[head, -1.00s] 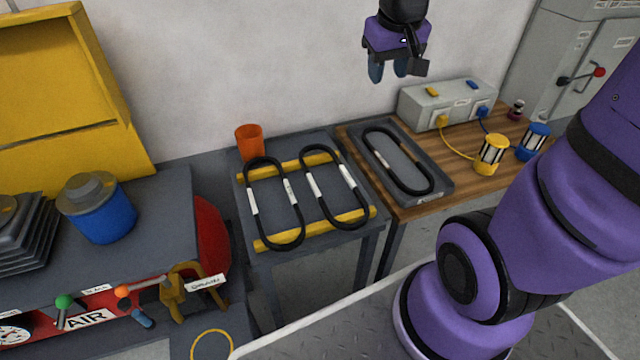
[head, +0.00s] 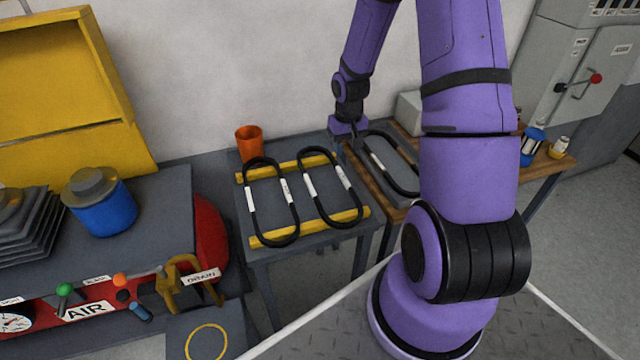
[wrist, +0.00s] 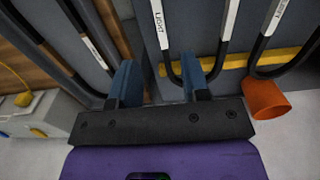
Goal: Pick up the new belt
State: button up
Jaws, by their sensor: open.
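Two black oval belts with white tags lie side by side across yellow rails on a dark stand: a left belt (head: 270,200) and a right belt (head: 332,187). A third black belt (head: 377,160) lies in a grey tray on the wooden bench. I cannot tell which is the new belt. My gripper (head: 350,138) is low near the stand's back right corner, beside the tray. In the wrist view its blue fingers (wrist: 157,62) are apart and empty. One finger overlaps the near end of the right belt (wrist: 225,40); the tray belt (wrist: 90,45) is to the left.
An orange cup (head: 250,143) stands behind the left belt. A grey box (head: 408,112) sits behind the tray, partly hidden by my arm. A blue canister (head: 103,205) and yellow panel (head: 75,90) are at left.

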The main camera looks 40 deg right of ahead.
send_over(343, 176)
jog(key=f, duration=0.5)
jog(key=shift+s+a+f, duration=0.25)
jog(key=shift+s+f, duration=0.15)
jog(key=shift+w+d+f, duration=0.15)
jog(key=shift+w+f, duration=0.05)
jog(key=shift+f, duration=1.2)
jog(key=shift+w+d+f, duration=0.15)
jog(key=shift+f, duration=1.25)
grip_shut()
